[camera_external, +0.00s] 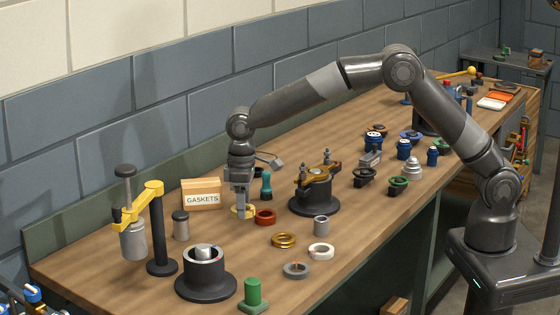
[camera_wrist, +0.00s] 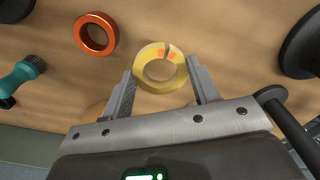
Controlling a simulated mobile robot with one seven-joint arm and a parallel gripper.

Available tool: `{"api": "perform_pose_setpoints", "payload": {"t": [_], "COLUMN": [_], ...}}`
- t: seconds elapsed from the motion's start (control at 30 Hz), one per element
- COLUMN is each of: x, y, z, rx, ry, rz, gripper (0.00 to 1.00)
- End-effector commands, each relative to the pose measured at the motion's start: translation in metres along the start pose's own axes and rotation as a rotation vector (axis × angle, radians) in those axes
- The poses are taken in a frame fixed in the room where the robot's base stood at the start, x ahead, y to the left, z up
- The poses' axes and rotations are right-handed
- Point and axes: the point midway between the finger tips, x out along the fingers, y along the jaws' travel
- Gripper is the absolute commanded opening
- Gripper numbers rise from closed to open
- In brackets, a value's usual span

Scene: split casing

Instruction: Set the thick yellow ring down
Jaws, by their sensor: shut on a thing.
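The thick yellow ring (camera_wrist: 138,72) is between the two fingers of my gripper (camera_wrist: 161,69) in the wrist view, with a finger against each side. Its face has orange marks and a narrow dark slit at the top edge. In the external view my gripper (camera_external: 241,206) points straight down, with the yellow ring (camera_external: 249,212) low at its tips, partly hidden by the fingers. The ring is at or just above the wooden bench (camera_external: 200,262); I cannot tell whether it touches.
An orange-red ring (camera_external: 265,217) lies close to the right of my gripper. A brass ring (camera_external: 283,244), a white ring (camera_external: 312,253) and a grey ring (camera_external: 296,271) lie nearer the front edge. The GASKETS box (camera_external: 201,194) and a teal-handled tool (camera_external: 266,186) stand close by.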

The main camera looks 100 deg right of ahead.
Motion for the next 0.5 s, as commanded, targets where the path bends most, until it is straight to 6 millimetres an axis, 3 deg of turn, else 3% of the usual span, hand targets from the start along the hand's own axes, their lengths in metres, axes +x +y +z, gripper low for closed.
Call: {"api": "perform_pose_setpoints", "payload": {"t": [0.2,0.37,0.5], "x": [0.016,0.026,0.047], "y": [-0.025,-0.027,-0.027], "z": [-0.011,-0.011,-0.011], "rx": [-0.002,0.0,0.0], "ry": [0.001,0.0,-0.003], "rz": [0.0,0.0,0.001], "gripper": [0.33,0.33,0.33]}}
